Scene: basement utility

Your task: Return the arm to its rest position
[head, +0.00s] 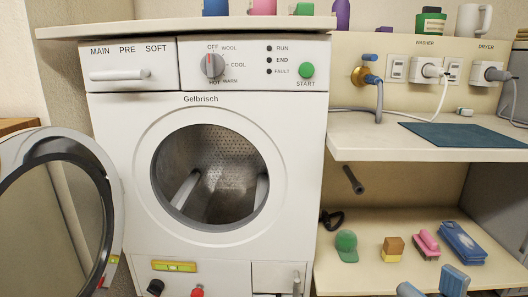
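Two blue-grey fingertips of my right gripper (431,287) show at the bottom edge, right of centre. They are apart, and nothing shows between them. The rest of that gripper and its arm are below the picture. It appears in front of the lower shelf (350,277), near the pink brush (426,245) and blue brush (462,243); I cannot tell whether it touches anything. My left gripper is not in view.
The washing machine (300,150) stands at centre with its round door (112,180) swung open left; its drum looks empty. A white counter (360,145) with a dark teal mat (465,135) is at right. A green cap-like object (346,246) and tan block (393,249) lie on the shelf.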

